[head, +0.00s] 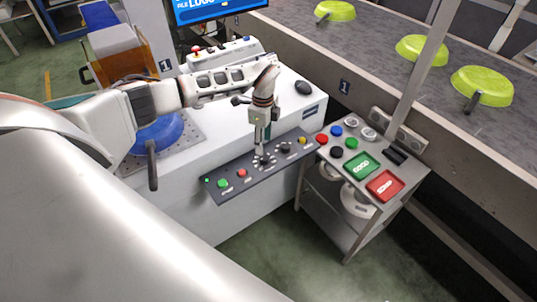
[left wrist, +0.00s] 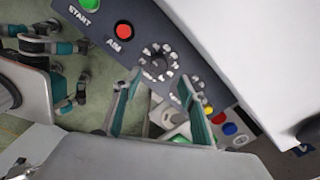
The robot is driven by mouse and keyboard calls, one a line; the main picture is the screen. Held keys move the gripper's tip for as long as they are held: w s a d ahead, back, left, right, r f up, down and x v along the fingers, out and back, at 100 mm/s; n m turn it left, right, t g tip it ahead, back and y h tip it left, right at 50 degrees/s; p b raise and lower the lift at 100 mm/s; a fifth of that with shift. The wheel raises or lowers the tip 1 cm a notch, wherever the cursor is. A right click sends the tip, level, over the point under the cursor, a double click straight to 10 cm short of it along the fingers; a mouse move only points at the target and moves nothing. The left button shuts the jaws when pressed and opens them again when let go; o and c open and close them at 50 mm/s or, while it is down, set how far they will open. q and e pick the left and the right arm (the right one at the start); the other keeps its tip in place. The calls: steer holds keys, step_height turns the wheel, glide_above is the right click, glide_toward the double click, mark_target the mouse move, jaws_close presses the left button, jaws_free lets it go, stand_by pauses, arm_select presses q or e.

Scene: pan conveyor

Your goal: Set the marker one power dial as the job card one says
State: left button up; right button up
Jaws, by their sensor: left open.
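The marker one control panel (head: 235,183) is a dark strip on the front of the white machine. It carries a black dial (head: 265,160) ringed with white marks and a second black knob (head: 285,148) to its right. The marked dial also shows in the left wrist view (left wrist: 157,63); its label and setting are too small to read. My left gripper (head: 262,152) points down at the marked dial, its fingers open. Its teal-lined fingers (left wrist: 163,88) reach toward the dial in the left wrist view. Contact cannot be told. I cannot make out a job card. My right gripper is out of view.
The panel also has a green START button (head: 222,183), a red button (head: 242,173) and a yellow button (head: 302,141). A side stand (head: 340,225) with coloured buttons is at the right. Green pans (head: 482,86) sit on the conveyor (head: 375,55). A blue pan (head: 158,135) is at the left.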

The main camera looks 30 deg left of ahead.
mark_target(264, 157)
arm_select(q)
step_height(264, 157, down, 8)
steer(key=shift+d+r, duration=0.1)
steer(key=shift+r, duration=0.15)
steer(key=c, duration=1.1)
